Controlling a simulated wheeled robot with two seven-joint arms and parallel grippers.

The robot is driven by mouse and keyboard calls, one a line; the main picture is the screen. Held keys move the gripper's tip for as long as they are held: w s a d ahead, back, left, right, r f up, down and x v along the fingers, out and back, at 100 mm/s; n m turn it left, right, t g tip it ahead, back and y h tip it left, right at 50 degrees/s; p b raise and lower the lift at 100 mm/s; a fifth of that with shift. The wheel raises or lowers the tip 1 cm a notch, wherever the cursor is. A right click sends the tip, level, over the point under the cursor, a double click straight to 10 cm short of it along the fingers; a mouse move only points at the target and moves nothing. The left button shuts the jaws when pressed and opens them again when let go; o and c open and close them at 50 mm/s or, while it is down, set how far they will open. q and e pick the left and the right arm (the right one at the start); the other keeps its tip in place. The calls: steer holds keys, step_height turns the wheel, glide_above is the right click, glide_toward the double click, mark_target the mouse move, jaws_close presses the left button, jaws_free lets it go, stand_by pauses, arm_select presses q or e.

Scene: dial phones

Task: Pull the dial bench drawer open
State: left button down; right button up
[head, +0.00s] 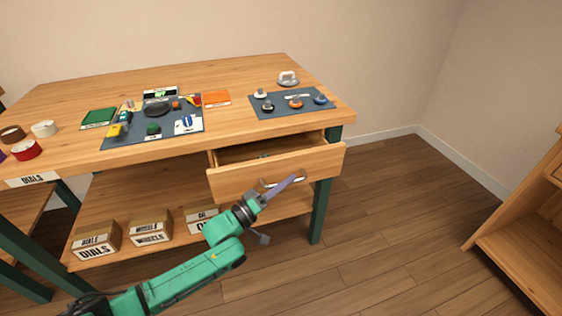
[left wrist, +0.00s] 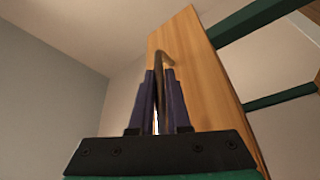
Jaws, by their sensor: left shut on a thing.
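The dial bench drawer (head: 240,182) is under the right end of the wooden bench top, and it stands partly open, with its inside showing behind the front panel. Its bar handle (head: 268,182) is on the front. My left gripper (head: 292,180) reaches the handle from the front and is shut on it. In the left wrist view, the two dark fingers of my left gripper (left wrist: 160,88) close around the handle (left wrist: 161,62), with the wooden drawer front (left wrist: 190,65) behind. Part of the handle is hidden by the fingers. My right gripper is not in view.
The bench top (head: 235,75) holds a grey mat (head: 275,110) with knobs and another mat (head: 115,140) with tools. Labelled boxes (head: 150,226) stand on the lower shelf. A wooden shelf unit (head: 510,250) is at the right. The floor (head: 400,220) between is clear.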

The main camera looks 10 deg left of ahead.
arm_select(q)
steer(key=s+d+p, duration=0.8)
steer(key=s, duration=0.6)
steer(key=shift+d, duration=0.4)
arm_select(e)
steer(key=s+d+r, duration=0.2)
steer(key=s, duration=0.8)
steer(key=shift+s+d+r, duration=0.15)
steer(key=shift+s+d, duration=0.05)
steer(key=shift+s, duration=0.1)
arm_select(q)
steer(key=shift+f, duration=0.1)
steer(key=c, duration=0.9)
jaws_free()
steer(key=shift+a, duration=0.1)
steer(key=v, duration=1.4)
steer(key=shift+s+a+b, duration=0.1)
steer(key=shift+s+b, duration=0.05)
steer(key=shift+b, duration=0.2)
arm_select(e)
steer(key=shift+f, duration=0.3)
